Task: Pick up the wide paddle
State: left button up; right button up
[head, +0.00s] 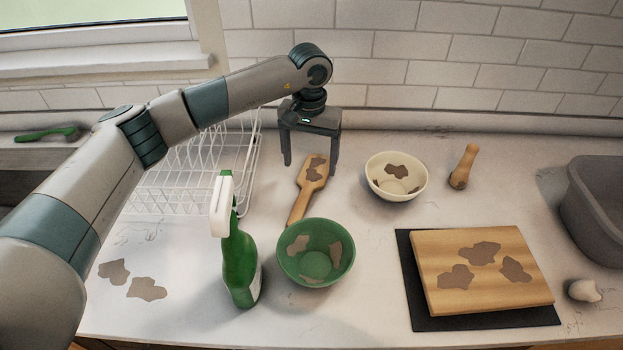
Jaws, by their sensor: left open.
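A wooden paddle (308,180) with brown stains on its broad end lies on the counter. Its broad end points toward the back wall, and its handle runs down-left toward the green bowl. It is the only paddle I see. My left gripper (310,170) is open and points down, with its two fingers on either side of the paddle's broad end in the picture. I cannot tell how high the fingertips are above the counter. Nothing is held between the fingers. My right gripper is not in view.
A green bowl (316,263) and a green spray bottle (240,262) stand close to the paddle's handle. A cream bowl (397,186) is to its right, then a wooden pestle-like tool (463,167). A stained board (470,290), a grey tub (598,205) and a white dish rack (170,195) flank the area.

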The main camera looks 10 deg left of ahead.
aim_at(311, 179)
pick_arm(q)
jog(key=shift+w+d+f+p, duration=0.1)
jog(key=shift+w+f+p, duration=0.05)
jog(key=shift+f+p, duration=0.6)
notch_tip(311, 179, down, 3)
jog(key=shift+w+r+p, duration=0.15)
jog(key=shift+p, duration=0.8)
jog(key=shift+f, duration=0.5)
jog(key=c, duration=1.2)
